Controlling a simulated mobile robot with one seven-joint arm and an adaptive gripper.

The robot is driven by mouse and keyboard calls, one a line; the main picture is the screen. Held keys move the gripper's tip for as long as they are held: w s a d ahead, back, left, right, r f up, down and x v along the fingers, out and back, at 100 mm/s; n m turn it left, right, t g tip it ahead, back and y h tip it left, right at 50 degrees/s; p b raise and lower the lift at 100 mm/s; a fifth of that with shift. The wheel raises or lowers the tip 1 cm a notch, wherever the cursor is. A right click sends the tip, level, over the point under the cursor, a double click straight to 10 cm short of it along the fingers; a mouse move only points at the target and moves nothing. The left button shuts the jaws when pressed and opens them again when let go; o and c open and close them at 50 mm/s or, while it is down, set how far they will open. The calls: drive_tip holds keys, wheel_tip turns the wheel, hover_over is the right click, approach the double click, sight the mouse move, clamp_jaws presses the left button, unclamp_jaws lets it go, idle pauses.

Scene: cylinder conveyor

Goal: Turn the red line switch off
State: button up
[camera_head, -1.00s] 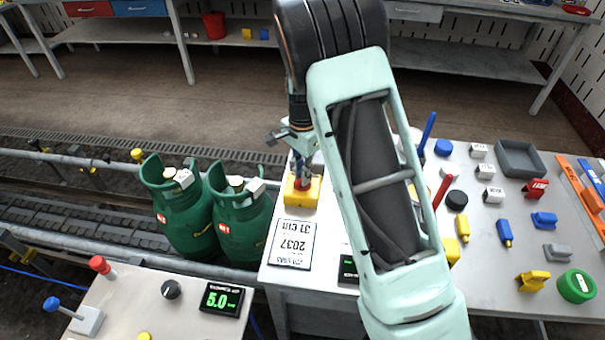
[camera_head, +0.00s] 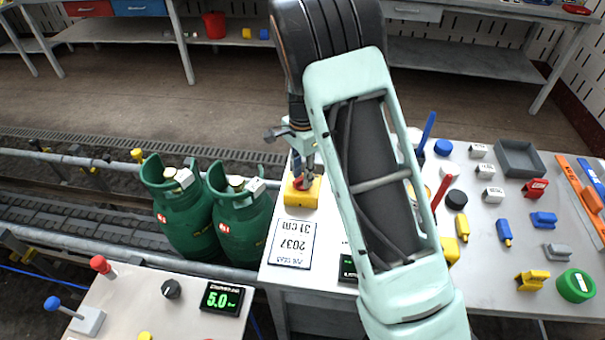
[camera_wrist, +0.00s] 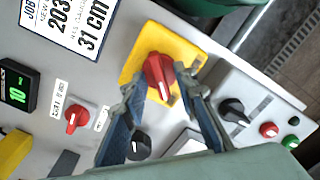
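A red rotary switch (camera_wrist: 158,76) sits on a yellow plate (camera_wrist: 185,52) in the wrist view. In the head view the yellow block (camera_head: 301,197) stands at the left end of the bench, with the red knob partly hidden by my gripper. My gripper (camera_wrist: 160,80) points down at this knob, one finger on each side of it. The fingers are apart, their tips close to the knob; whether they touch it is unclear.
Black knobs (camera_wrist: 138,146) (camera_wrist: 233,110) lie near my fingers. A job card (camera_head: 292,244) lies in front of the yellow block. Green gas cylinders (camera_head: 242,212) stand on the conveyor just left of the bench. Several small blocks cover the bench's right side.

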wheel_tip(320, 180, up, 12)
idle(0.7)
